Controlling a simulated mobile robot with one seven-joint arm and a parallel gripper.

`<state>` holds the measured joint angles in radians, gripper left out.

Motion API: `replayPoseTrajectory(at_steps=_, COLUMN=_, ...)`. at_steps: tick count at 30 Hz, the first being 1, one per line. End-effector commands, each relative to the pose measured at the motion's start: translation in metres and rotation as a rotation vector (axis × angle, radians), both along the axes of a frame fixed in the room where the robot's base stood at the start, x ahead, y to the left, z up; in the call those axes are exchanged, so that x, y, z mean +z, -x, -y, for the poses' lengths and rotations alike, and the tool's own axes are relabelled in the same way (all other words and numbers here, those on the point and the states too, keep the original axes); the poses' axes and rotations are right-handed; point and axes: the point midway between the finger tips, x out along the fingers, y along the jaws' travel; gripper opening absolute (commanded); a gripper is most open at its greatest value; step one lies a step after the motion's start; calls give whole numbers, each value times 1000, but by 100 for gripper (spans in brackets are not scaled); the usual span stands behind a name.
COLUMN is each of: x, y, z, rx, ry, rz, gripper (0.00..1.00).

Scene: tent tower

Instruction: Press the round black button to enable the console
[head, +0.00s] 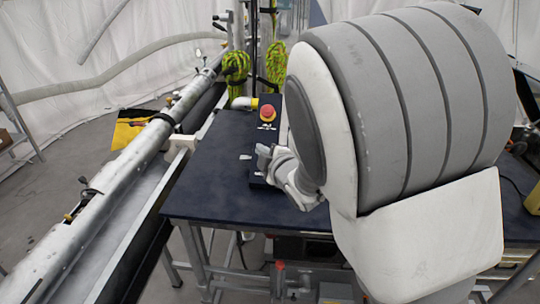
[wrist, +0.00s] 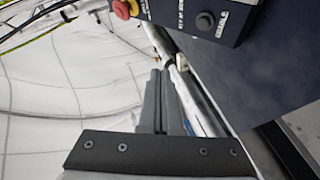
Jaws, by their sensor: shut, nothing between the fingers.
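The console is a dark box with white lettering (wrist: 238,25), at the top of the wrist view; it also stands on the table in the head view (head: 264,140). I cannot make the button out in the head view, where my gripper covers part of the box. My gripper (head: 262,152) is shut and empty near the console in the head view. In the wrist view its fingertips (wrist: 160,72) are together, below and left of the button and apart from it in the picture.
A red stop button (head: 267,112) on a yellow base sits at the console's far end. The dark tabletop (head: 215,165) is clear left of the console. A long metal pipe (head: 130,165) runs along the table's left side. Green-yellow rope bundles (head: 235,66) hang behind.

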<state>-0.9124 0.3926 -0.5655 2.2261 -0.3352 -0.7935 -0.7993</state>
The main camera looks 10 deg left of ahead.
Motion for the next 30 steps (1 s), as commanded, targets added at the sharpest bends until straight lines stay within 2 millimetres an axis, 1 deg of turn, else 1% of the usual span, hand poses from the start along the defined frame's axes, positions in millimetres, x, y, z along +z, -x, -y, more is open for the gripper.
replayPoseTrajectory(at_steps=4, x=-2, y=-1, z=0, rx=-1, ry=0, rz=-1, gripper=0)
replayPoseTrajectory(at_steps=8, x=-11, y=-6, z=0, rx=-2, ry=2, rz=-2, gripper=0)
replayPoseTrajectory(at_steps=21, x=-62, y=-40, z=-1, rx=-2, ry=1, rz=0, gripper=0)
replayPoseTrajectory(at_steps=25, x=-69, y=-46, z=-2, rx=-2, ry=0, rz=-1, gripper=0)
replayPoseTrajectory(at_steps=30, x=-72, y=-50, z=-2, rx=-2, ry=-2, rz=0, gripper=0)
